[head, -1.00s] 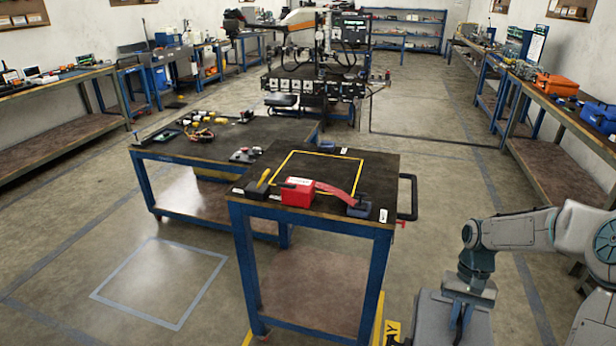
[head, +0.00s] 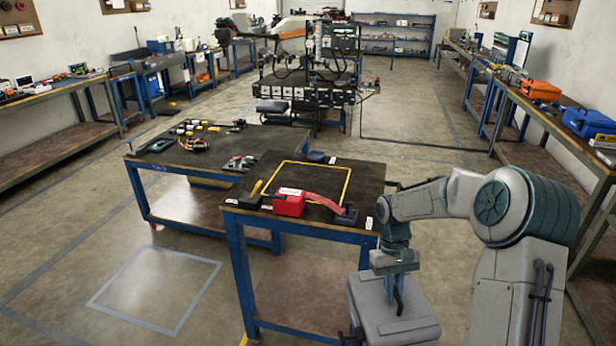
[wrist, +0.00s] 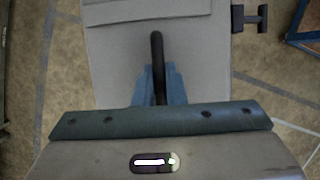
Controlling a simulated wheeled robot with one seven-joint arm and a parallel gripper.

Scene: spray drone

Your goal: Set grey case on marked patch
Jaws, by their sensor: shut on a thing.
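The grey case (head: 408,328) hangs from my gripper (head: 397,275), beside the front right of the near blue-legged cart and clear of it. In the wrist view the case top (wrist: 110,60) fills the middle, and the blue fingers (wrist: 158,85) are shut on its dark handle (wrist: 157,48). Two marked areas show: a yellow-outlined square (head: 310,182) on the dark cart top, and a pale-taped square (head: 155,290) on the floor left of the cart. I cannot tell which is the task's patch. The case's underside is cut off or hidden.
A red box (head: 289,203) with a red strap (head: 323,201) and a dark block (head: 347,215) lie along the cart's front edge. A yellow-handled tool (head: 254,190) lies left of them. Another cart (head: 220,150) adjoins behind left. A bench (head: 560,130) runs along the right.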

